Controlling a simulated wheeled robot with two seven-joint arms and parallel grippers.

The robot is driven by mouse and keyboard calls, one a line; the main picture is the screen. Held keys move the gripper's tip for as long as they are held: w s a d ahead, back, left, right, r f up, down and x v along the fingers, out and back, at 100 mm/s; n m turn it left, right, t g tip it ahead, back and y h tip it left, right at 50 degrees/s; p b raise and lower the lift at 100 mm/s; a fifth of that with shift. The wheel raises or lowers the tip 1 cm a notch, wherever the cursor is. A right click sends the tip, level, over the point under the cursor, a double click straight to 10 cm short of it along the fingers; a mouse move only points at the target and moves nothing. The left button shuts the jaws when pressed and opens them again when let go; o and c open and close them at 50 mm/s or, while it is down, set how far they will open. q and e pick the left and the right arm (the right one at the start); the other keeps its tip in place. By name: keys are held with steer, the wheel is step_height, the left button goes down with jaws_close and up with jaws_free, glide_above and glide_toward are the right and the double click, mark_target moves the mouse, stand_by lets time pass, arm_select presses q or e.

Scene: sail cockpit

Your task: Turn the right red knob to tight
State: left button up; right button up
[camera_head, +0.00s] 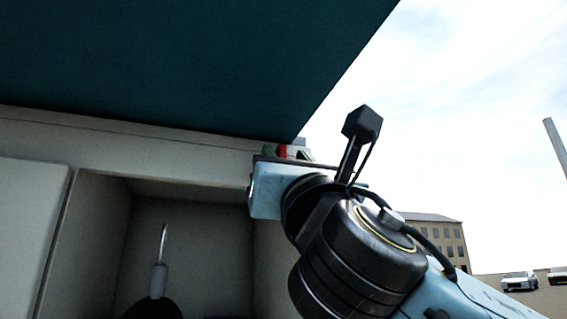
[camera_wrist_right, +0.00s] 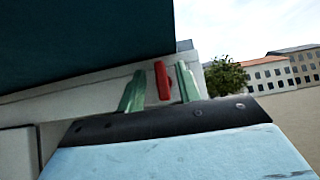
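The red knob (camera_wrist_right: 163,80) is a narrow upright red piece in the right wrist view, by the pale wall under the dark teal panel. A small red part of it (camera_head: 282,152) also shows in the head view, behind my right gripper. My right gripper (camera_wrist_right: 160,84) has two green fingers, one on each side of the knob. The fingers stand apart, with a thin gap visible on both sides of the knob. In the head view the gripper's body hides most of the knob. My left gripper is in neither view.
A dark teal panel (camera_head: 180,60) overhangs the pale wall (camera_head: 130,138) close above the right gripper. Below is an open recess (camera_head: 205,235) with a grey-and-dark object (camera_head: 158,280) that I cannot identify. Open sky and distant buildings (camera_head: 435,235) lie to the right.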

steer(key=shift+w+a+r, duration=0.15)
steer(key=shift+w+r, duration=0.25)
steer(key=shift+r, duration=0.15)
steer(key=shift+w+r+p, duration=0.2)
steer(key=shift+w+p, duration=0.05)
steer(key=shift+p, duration=0.05)
steer(key=shift+w+a, duration=0.1)
steer(key=shift+w, duration=0.05)
jaws_close()
arm_select(q)
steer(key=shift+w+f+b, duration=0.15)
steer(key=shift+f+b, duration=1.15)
steer(key=shift+b, duration=0.3)
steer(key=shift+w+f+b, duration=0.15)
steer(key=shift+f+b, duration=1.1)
steer(key=shift+b, duration=0.3)
arm_select(e)
steer(key=shift+w+m+g+h, duration=0.1)
steer(key=shift+m+g+h, duration=0.2)
steer(key=shift+m+h, duration=3.25)
steer(key=shift+m+g+h, duration=0.3)
steer(key=shift+m+h, duration=2.95)
steer(key=shift+m, duration=0.6)
steer(key=shift+d, duration=0.2)
